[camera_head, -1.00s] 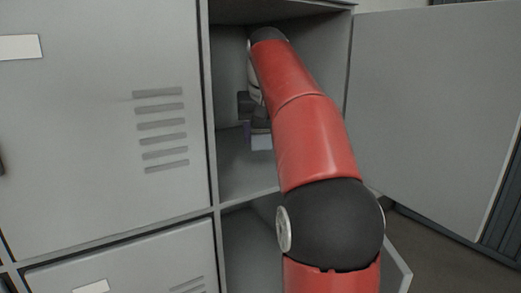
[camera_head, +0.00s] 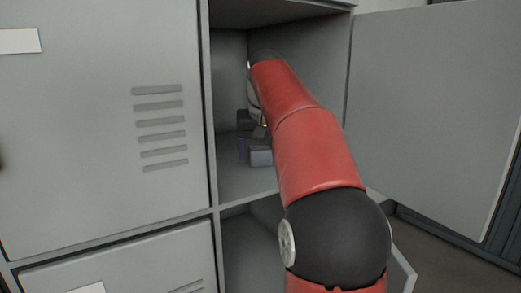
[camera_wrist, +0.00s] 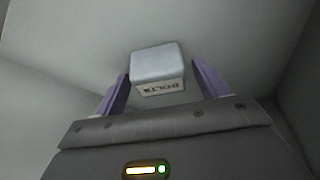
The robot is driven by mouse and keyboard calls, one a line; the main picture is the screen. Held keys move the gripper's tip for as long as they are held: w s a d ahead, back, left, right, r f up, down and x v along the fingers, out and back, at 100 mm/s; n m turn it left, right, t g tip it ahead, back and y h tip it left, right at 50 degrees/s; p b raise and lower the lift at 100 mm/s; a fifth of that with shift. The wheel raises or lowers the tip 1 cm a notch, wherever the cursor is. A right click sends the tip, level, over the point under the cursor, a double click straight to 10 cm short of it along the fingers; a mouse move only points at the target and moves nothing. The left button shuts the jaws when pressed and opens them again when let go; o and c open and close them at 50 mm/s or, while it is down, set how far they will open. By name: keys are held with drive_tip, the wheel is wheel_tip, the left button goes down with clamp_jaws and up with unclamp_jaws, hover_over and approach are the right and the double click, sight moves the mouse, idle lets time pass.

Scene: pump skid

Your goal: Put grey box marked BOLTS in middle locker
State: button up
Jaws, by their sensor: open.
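The grey box marked BOLTS (camera_wrist: 158,66) shows in the wrist view with its label upside down. It is between the two purple fingers of my gripper (camera_wrist: 158,88). The fingers are apart, with a gap visible beside the box. In the head view the box (camera_head: 260,157) is low inside the open locker compartment (camera_head: 235,182), at or close to its floor. My gripper (camera_head: 256,140) is inside the compartment too, mostly hidden behind my red arm. Whether the box touches a finger I cannot tell.
The open locker door (camera_head: 430,100) stands to the right of my arm. A closed locker door (camera_head: 90,110) with vent slots is on the left. Below is another opening (camera_head: 245,245). The compartment walls are close around my arm.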

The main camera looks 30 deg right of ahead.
drive_tip(key=p+v, duration=0.2)
drive_tip(key=v, duration=0.5)
drive_tip(key=shift+r, duration=0.45)
